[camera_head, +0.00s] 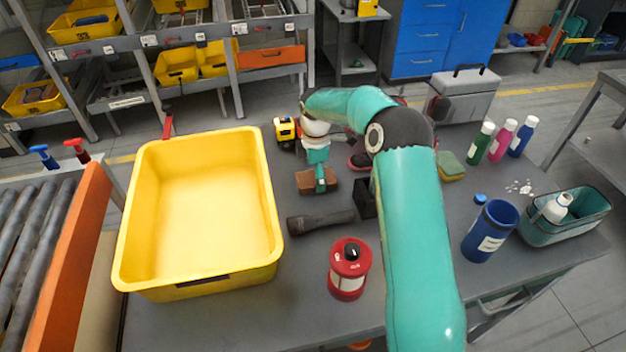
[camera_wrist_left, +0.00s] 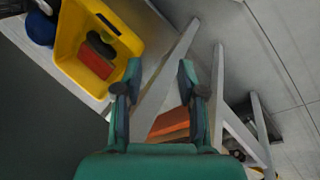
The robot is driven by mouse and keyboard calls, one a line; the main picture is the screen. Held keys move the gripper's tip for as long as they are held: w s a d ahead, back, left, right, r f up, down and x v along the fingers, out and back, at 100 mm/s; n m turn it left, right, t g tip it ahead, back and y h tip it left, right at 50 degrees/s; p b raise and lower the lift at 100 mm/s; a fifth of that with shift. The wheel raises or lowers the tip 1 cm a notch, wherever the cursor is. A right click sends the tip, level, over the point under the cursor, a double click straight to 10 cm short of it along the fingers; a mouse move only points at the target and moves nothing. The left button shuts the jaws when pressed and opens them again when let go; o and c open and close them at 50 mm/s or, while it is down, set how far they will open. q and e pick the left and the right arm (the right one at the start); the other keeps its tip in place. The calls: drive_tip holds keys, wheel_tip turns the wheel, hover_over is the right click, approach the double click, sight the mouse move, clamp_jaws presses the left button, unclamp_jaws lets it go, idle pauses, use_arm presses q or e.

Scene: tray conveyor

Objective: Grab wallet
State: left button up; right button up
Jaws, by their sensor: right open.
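The brown wallet (camera_head: 304,182) lies on the grey table, right of the yellow tray, in the head view. My right gripper (camera_head: 320,184) is directly over it, pointing down, with its fingers at the wallet's middle. It is open, and the fingers cover part of the wallet. I cannot tell whether they touch it. My left gripper (camera_wrist_left: 160,80) shows only in the left wrist view, open and empty, with its two fingers well apart. The wallet is not in that view.
The empty yellow tray (camera_head: 131,228) fills the table's left side. A dark flashlight (camera_head: 320,222) lies just in front of the wallet, and a red lantern (camera_head: 348,270) stands nearer. A yellow tape measure (camera_head: 286,131) is behind.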

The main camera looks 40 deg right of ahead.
drive_tip(key=c, duration=1.2)
drive_tip(key=shift+r, duration=0.1)
